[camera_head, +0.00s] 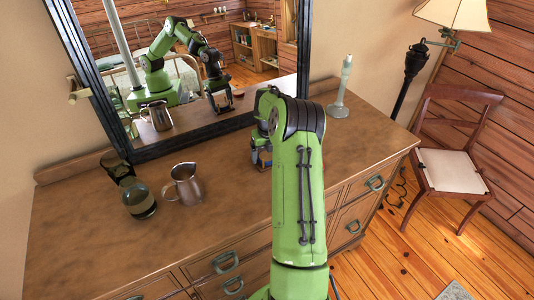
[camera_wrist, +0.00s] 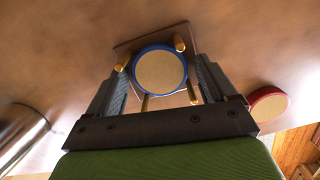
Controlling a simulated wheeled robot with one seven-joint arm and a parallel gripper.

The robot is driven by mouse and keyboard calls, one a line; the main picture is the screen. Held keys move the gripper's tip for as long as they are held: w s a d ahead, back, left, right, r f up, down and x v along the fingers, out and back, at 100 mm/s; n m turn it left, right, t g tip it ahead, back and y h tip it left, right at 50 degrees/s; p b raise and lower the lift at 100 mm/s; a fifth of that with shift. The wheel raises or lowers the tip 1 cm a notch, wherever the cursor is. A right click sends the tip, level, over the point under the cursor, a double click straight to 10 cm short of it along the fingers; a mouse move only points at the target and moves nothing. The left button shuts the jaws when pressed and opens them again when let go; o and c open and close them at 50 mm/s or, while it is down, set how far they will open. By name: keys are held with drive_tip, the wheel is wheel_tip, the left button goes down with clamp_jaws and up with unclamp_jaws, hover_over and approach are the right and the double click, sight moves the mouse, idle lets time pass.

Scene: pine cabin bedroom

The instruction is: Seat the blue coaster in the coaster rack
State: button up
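In the wrist view the blue coaster (camera_wrist: 160,72), a disc with a blue rim and tan face, lies face up between the brass posts of the coaster rack (camera_wrist: 124,48), which has a brown square base. I cannot tell whether it rests flat on the base. My gripper (camera_wrist: 162,76) is over the rack, its dark fingers on either side of the coaster with a visible gap on each side; it looks open and empty. In the head view my green arm hides most of the gripper and rack.
A red-rimmed coaster (camera_wrist: 268,104) lies right of the rack in the wrist view. On the wooden dresser (camera_head: 90,235) stand a metal pitcher (camera_head: 184,186), a glass (camera_head: 139,201) and a candlestick (camera_head: 342,90). The mirror (camera_head: 190,75) stands behind. The dresser's front left is clear.

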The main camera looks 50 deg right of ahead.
sight(268, 160)
wheel_tip(268, 160, up, 12)
drive_tip(key=s+p, duration=0.1)
drive_tip(key=s+a+r+n+t+h, duration=0.1)
drive_tip(key=s+a+r+n, duration=0.1)
drive_tip(key=a+r+n, duration=0.7)
drive_tip(key=s+a+r+n+t+h, duration=0.1)
drive_tip(key=s+a+r+n, duration=0.25)
drive_tip(key=a+n, duration=0.8)
drive_tip(key=s+a+n+y, duration=0.1)
drive_tip(key=s+a+n, duration=0.3)
drive_tip(key=n, duration=0.3)
drive_tip(key=s+a+f+n+t, duration=0.1)
drive_tip(key=s+a+n, duration=0.4)
drive_tip(key=s+n, duration=0.2)
drive_tip(key=s+a+f+n+t+y, duration=0.1)
drive_tip(key=s+a+n, duration=0.4)
drive_tip(key=n, duration=0.2)
drive_tip(key=shift+s+a+f+y, duration=0.1)
drive_tip(key=shift+s+y, duration=0.1)
drive_tip(key=shift+y, duration=0.1)
